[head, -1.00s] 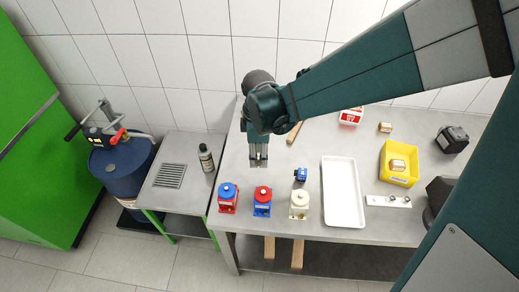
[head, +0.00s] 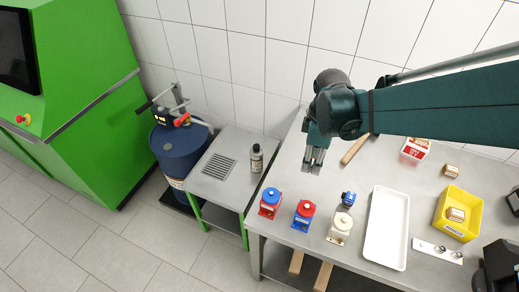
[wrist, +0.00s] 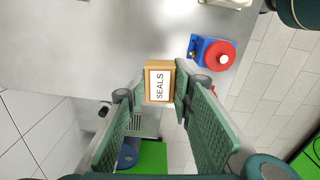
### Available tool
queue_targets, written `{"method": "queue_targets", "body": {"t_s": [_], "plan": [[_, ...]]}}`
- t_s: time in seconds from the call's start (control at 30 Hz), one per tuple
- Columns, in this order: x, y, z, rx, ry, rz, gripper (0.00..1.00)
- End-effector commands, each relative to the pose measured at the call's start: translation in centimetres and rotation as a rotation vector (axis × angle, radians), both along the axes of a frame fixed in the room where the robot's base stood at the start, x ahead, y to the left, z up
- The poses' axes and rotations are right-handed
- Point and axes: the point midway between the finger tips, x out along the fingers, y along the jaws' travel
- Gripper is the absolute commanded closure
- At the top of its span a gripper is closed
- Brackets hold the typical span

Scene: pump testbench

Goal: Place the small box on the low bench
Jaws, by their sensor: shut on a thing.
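The small box (wrist: 158,83), tan with a white label reading SEALS, is between my fingertips in the wrist view. My gripper (wrist: 158,88) is shut on it. In the head view my gripper (head: 314,160) points down above the left part of the tall worktable; the box cannot be made out there. The low bench (head: 207,187), a grey metal top with a drain grate and green legs, stands left of the worktable and lower. My gripper is to the right of it.
A dark bottle (head: 256,158) stands on the low bench's right side. A blue drum (head: 180,152) with a hand pump stands left of it. Red, blue and cream pumps (head: 304,214) line the worktable's (head: 290,182) front edge. The bench's front area is clear.

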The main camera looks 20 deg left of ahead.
Motion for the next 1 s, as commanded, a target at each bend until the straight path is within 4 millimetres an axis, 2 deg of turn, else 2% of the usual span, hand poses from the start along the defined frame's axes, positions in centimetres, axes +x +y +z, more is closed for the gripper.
{"method": "queue_targets", "body": {"t_s": [0.07,0.33,0.53,0.67,1.0], "plan": [[0.0,0.0,0.7,0.000,0.000,0.000,0.88],[2.0,3.4,0.3,0.000,0.000,-0.009,0.88],[3.8,6.9,0.2,0.000,0.000,-0.020,0.88],[5.4,10.4,0.0,0.000,0.000,-0.030,0.88],[8.5,20.8,0.0,0.000,0.000,-0.063,0.88]]}}
